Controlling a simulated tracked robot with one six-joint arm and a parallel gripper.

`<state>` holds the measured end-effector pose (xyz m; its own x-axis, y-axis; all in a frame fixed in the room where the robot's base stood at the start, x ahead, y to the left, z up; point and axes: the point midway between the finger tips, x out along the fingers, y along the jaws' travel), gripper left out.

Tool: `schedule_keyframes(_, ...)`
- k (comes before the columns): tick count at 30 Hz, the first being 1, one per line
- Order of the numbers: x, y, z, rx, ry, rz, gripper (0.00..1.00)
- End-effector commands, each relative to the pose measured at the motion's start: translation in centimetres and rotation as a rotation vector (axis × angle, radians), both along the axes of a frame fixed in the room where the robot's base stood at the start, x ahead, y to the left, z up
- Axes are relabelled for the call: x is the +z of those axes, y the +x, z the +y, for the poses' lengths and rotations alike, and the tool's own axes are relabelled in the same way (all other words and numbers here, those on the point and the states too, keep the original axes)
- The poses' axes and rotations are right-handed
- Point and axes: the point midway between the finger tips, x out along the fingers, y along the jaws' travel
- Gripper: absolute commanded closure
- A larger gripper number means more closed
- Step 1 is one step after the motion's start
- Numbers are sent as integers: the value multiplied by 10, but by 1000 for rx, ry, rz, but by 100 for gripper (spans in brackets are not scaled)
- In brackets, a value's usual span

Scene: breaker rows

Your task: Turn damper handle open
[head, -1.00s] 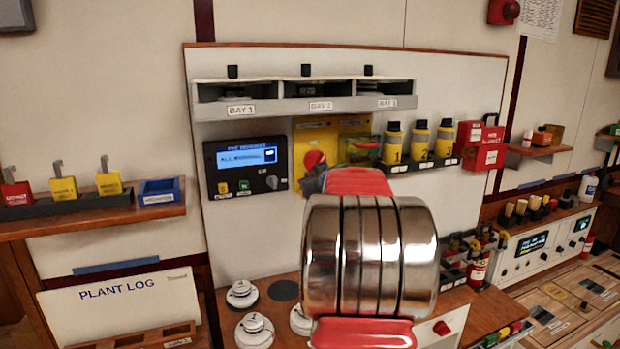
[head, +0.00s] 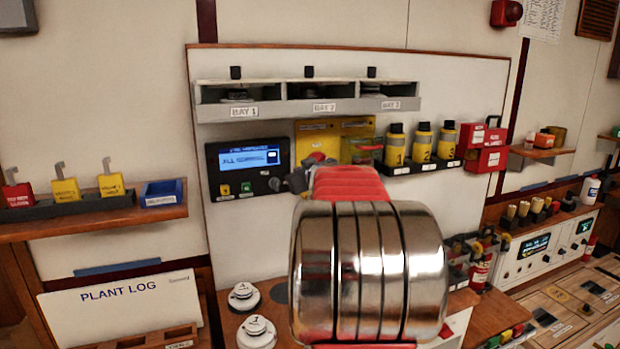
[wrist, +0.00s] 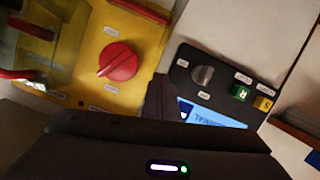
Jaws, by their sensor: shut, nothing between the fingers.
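A round red knob (wrist: 118,62) with a raised grip bar sits on a yellow panel (wrist: 85,85) in the wrist view. The labels are too blurred to tell which control is the damper handle. My gripper (wrist: 160,85) is shut and empty, its dark tip between the red knob and the grey knob (wrist: 203,75) of the black panel, apparently touching neither. In the head view my gripper (head: 297,180) is beside the black panel (head: 245,168) and in front of the yellow panel (head: 318,135).
A clear cover (wrist: 50,50) with red bars near it lies beside the red knob. The black panel has a lit blue screen (head: 249,158) and small buttons. Yellow bottles (head: 422,145) stand right of the yellow panel. A bay shelf (head: 310,107) runs above.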

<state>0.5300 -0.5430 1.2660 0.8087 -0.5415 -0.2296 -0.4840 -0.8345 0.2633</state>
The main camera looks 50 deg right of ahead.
Motion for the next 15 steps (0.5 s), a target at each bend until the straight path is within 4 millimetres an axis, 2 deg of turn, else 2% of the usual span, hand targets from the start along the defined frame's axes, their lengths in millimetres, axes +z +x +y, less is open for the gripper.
schedule_keyframes(1, -2, -8, 2, -7, 3, 3, 100)
schedule_keyframes(15, 5, -51, 39, -10, 3, 5, 100)
